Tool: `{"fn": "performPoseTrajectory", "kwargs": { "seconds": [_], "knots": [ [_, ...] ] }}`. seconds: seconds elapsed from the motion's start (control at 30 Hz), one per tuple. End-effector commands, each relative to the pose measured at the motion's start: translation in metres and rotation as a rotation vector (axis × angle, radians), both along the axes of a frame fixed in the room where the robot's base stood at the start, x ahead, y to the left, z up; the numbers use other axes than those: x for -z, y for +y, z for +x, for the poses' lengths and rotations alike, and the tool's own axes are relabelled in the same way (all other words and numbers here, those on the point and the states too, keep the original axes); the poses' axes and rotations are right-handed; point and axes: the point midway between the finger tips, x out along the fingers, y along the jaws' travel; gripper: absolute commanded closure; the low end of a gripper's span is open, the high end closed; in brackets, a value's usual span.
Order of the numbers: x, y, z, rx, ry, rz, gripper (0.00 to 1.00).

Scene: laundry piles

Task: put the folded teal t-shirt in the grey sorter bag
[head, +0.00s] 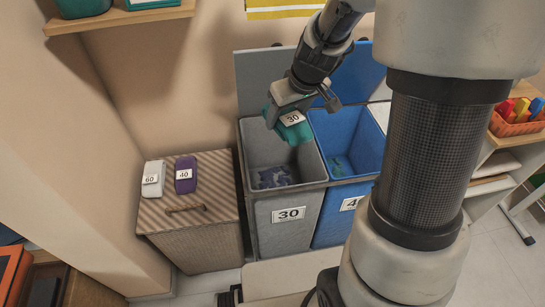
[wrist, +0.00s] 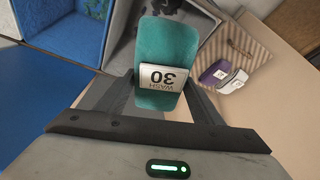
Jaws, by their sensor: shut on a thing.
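The folded teal t-shirt (head: 293,130) with a white "30" label is held in my gripper (head: 297,105). In the wrist view the teal t-shirt (wrist: 166,50) sits between the two fingers of my gripper (wrist: 160,95), its label reading "WASH 30". The grey sorter bag (head: 284,196), marked "30", stands open below. In the head view the shirt appears over the back part of the bag's opening, above the rim. Some blue-purple cloth (head: 274,177) lies inside the bag at the bottom.
A blue bag (head: 343,200) adjoins the grey one on the right, with cloth inside. A lidded striped hamper (head: 192,222) stands to the left, bearing a white bundle (head: 152,180) marked "60" and a purple bundle (head: 186,175) marked "40". An orange basket (head: 515,120) stands on a shelf at right.

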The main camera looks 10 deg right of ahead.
Motion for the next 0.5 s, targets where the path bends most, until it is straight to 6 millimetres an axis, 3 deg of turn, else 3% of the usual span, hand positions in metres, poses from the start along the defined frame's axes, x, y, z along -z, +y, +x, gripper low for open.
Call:
{"fn": "performPoseTrajectory", "kwargs": {
  "seconds": [0.37,0.5],
  "knots": [
    [0.103,0.0,0.044,-0.762,0.0,0.01,0.65],
    [0.155,0.002,0.054,-1.107,0.0,0.008,0.65]
  ]
}}
